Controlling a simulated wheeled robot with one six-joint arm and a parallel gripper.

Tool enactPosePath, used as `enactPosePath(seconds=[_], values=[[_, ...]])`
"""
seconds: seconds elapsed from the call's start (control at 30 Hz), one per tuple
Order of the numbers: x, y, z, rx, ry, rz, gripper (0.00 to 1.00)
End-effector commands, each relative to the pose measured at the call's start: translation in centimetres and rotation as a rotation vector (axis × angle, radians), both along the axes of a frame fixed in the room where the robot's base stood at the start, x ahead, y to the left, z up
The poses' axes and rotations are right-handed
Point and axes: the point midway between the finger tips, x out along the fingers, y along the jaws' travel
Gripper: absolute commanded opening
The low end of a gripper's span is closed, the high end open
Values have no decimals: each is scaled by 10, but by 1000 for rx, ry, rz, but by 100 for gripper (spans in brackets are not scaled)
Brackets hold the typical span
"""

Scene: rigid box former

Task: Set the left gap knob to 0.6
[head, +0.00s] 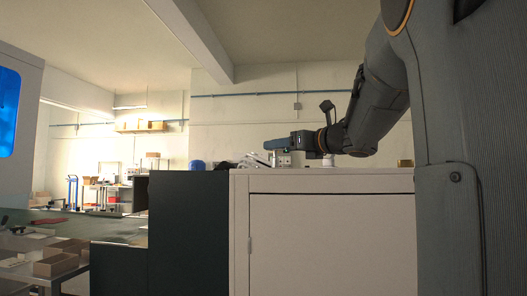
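My gripper (271,146) is at the end of my arm, which reaches in from the right and points left. It is just above the top of a white cabinet (330,185). Small grey items (250,161) lie under and beside the gripper, too small to make out. I cannot pick out the left gap knob or any scale for it. At this distance I cannot tell whether the fingers are open or shut, or whether they touch anything.
A dark green panel (190,230) stands left of the cabinet. Open cardboard boxes (57,263) sit on a bench at lower left. A blue hand truck (72,190) and shelving stand farther back. A machine with a blue window (8,110) is at far left.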

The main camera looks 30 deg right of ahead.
Motion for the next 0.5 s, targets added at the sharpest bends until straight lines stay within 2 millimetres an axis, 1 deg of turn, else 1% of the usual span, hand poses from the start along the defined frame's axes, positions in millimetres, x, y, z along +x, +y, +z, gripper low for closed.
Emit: enactPosePath(seconds=[0.17,0.3,0.5], values=[[22,5,0,0,3,4,61],[44,10,0,0,2,3,61],[67,14,0,2,1,3,61]])
